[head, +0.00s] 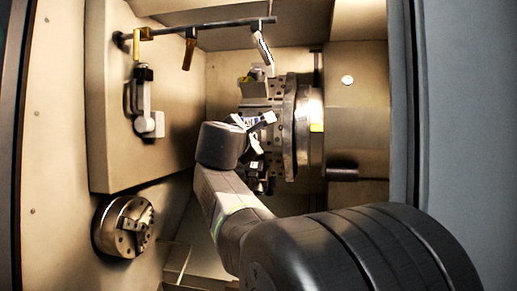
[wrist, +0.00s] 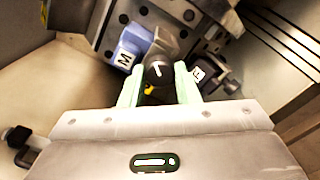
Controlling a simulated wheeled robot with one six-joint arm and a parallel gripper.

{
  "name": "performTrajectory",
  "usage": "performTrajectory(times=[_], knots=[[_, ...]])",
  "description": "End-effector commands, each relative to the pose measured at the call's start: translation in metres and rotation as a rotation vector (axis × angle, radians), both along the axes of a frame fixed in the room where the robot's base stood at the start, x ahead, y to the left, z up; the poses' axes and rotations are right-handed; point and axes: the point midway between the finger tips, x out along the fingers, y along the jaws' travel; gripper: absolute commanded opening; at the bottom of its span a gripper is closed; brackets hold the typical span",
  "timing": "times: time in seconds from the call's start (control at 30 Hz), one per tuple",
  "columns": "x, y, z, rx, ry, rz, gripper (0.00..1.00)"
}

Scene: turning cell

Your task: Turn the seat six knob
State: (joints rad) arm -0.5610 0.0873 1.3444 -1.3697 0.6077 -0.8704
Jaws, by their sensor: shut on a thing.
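A round black knob (wrist: 158,70) with a white line on its face sits on the tool turret (head: 290,125). My gripper (wrist: 157,80) has its pale green fingers on either side of the knob and is shut on it. The white line is tilted. A bit of yellow shows just below the knob, between the fingers. I see no number that names the seat. In the head view my wrist hides the knob, and the gripper shows only in part in front of the turret.
Beside the knob are a blue block (wrist: 131,45) with an "M" label and a dark holder (wrist: 213,74) with an "F" label, close to the fingers. A chuck (head: 124,226) is at the lower left. A bar (head: 205,29) with hanging pieces crosses above.

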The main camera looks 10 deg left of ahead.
Motion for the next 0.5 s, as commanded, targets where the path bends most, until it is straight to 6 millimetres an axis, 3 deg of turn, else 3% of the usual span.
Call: performTrajectory(times=[0.5], knots=[[0.0000, 0.0001, -0.0044, 0.487, -0.017, 0.001, 0.06]])
